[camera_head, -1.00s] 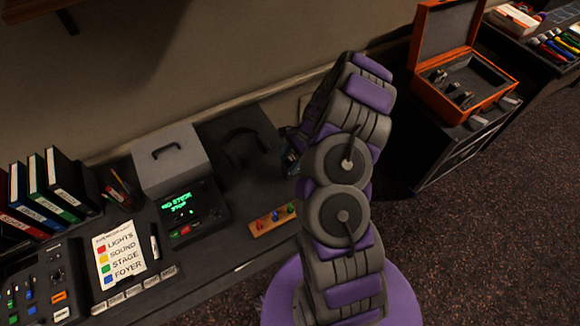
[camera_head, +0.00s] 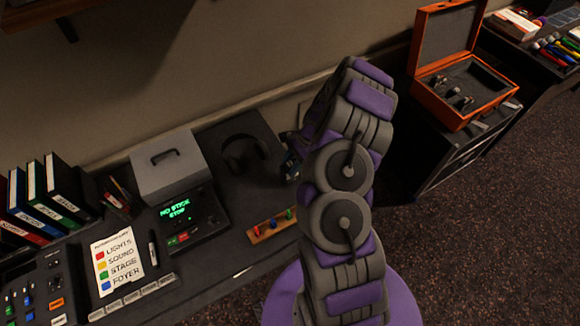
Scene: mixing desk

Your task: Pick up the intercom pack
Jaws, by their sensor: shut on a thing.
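My gripper (camera_head: 291,153) is at the right end of the desk, mostly hidden behind my own purple and grey arm. It is shut on a small dark thing (camera_head: 290,168), which shows only in part at the arm's left edge. It appears to be the intercom pack, but too little shows to make out its shape. I cannot tell whether it touches the desk top (camera_head: 225,205). A black headset (camera_head: 244,152) lies on the desk to the left of my gripper.
A grey box (camera_head: 170,165) and a console with a green display (camera_head: 190,215) stand left of the headset. A wooden strip with coloured knobs (camera_head: 272,226) lies in front. An open orange case (camera_head: 462,90) stands on a dark cabinet at right. The wall is close behind the desk.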

